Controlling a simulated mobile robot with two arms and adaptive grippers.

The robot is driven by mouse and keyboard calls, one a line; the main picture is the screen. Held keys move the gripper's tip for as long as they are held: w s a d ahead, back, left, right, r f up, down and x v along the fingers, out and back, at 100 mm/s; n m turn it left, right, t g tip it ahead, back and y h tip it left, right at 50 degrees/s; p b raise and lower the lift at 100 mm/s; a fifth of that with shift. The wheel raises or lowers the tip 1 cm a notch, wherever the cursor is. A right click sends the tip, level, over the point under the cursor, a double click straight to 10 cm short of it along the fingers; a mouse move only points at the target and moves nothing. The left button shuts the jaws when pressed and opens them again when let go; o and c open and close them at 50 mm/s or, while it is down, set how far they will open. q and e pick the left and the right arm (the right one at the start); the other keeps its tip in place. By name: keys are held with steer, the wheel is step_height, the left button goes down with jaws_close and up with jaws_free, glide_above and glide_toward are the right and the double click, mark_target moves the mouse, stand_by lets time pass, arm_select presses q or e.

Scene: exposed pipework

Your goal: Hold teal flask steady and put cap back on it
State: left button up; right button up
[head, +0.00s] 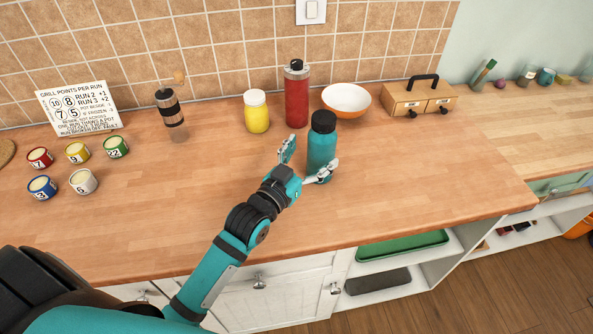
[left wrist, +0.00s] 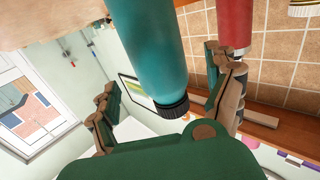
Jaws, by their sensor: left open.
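The teal flask (head: 321,150) stands upright on the wooden counter, with a black cap (head: 323,121) on its top. In the left wrist view the flask (left wrist: 150,45) appears upside down, its black cap (left wrist: 172,107) at the lower end. My left gripper (head: 306,160) is open at the flask's near left side, one finger to its left and the other in front of its base. In the left wrist view the two spread fingers of my left gripper (left wrist: 165,92) show on either side of the flask. I cannot tell whether they touch it. My right gripper is out of view.
A red bottle (head: 297,98), a yellow jar (head: 257,113) and a white-and-orange bowl (head: 346,99) stand behind the flask. A wooden drawer box (head: 415,97) is to the right. Several numbered pots and a grinder (head: 170,113) are left. The counter right of the flask is clear.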

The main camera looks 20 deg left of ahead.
arm_select(q)
steer(key=s+a+b, duration=0.1)
steer(key=s, duration=0.6)
steer(key=shift+a, duration=0.15)
stand_by(0.3)
